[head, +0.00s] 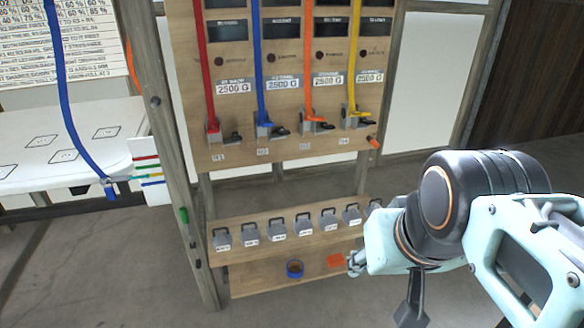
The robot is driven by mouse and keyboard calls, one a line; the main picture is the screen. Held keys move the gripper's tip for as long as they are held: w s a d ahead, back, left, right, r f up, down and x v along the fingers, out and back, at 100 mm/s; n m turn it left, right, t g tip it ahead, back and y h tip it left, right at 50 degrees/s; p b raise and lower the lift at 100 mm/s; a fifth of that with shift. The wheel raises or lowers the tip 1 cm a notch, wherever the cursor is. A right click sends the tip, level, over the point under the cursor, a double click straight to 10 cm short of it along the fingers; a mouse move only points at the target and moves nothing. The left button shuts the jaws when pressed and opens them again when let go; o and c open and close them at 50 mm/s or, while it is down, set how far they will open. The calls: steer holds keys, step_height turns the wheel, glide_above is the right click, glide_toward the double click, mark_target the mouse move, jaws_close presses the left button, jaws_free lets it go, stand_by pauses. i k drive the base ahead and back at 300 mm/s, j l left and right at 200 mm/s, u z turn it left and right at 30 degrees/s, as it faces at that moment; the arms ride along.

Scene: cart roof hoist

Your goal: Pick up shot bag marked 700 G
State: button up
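Several grey shot bags with black handles stand in a row on the wooden shelf (240,258). They include the leftmost bag (222,239), a middle bag (303,225) and a bag near the right (351,214). Each has a small white label, too small to read, so I cannot tell which is marked 700 G. The right end of the row is partly hidden by my arm. My gripper (356,262) seems to be at the pale blue end of the arm, right of and in front of the shelf; its fingers are not clear.
A wooden panel (290,148) above carries red, blue, orange and yellow straps with 2500 G labels. A white table (60,150) stands left. Floor is clear at lower left.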

mark_target(277, 231)
steer(key=j+u, duration=0.1)
steer(key=u, duration=0.25)
steer(key=k+l+u, duration=0.15)
steer(key=l, duration=0.25)
steer(key=i+j+z, duration=0.3)
steer(key=i+j, duration=0.7)
